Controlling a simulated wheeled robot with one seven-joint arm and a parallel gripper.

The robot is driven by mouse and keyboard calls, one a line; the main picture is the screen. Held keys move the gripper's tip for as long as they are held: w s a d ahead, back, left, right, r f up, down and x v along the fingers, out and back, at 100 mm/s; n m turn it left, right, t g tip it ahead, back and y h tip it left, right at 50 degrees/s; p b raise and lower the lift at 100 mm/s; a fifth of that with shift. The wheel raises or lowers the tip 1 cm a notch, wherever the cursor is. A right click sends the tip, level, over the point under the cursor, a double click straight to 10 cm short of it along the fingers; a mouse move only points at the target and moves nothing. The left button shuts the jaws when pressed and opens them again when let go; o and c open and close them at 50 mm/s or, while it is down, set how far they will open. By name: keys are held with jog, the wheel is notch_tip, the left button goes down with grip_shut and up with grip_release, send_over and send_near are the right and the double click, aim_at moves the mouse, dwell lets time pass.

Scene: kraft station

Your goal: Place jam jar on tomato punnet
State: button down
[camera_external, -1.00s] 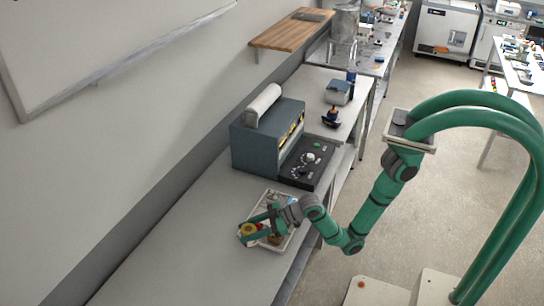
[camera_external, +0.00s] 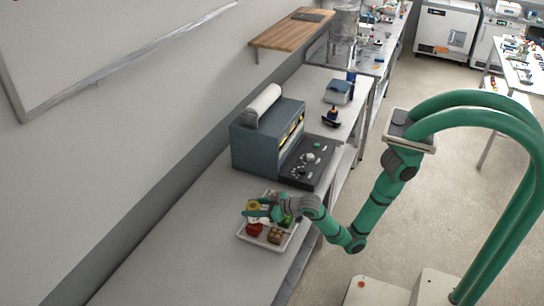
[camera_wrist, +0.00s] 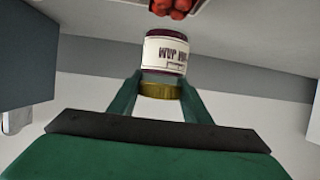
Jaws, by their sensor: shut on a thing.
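The jam jar (camera_wrist: 165,52) has a white label and a gold lid and shows in the wrist view between the two green fingers. My gripper (camera_wrist: 160,90) is shut on the jar at its lid end. In the external view my gripper (camera_external: 256,214) is over the left side of a white tray, with the jar (camera_external: 252,205) at its tips. The red tomatoes (camera_wrist: 172,7) show at the top edge of the wrist view, beyond the jar and apart from it. In the external view the red tomato punnet (camera_external: 254,230) is in the tray, below the gripper in the picture.
The white tray (camera_external: 264,247) also holds a brown item (camera_external: 275,236) and a green item (camera_external: 286,220). A blue-grey machine (camera_external: 257,148) and a black control panel (camera_external: 310,160) stand behind the tray. The bench (camera_external: 185,250) to the left is clear.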

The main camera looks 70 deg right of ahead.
jog(key=shift+f, duration=1.55)
jog(key=shift+f, duration=0.1)
jog(key=c, duration=0.9)
grip_release()
jog(key=shift+f, duration=0.1)
jog(key=shift+c, duration=0.2)
jog(key=shift+r, duration=0.2)
jog(key=v, duration=0.7)
jog(key=shift+s, duration=0.25)
jog(key=shift+r, duration=0.1)
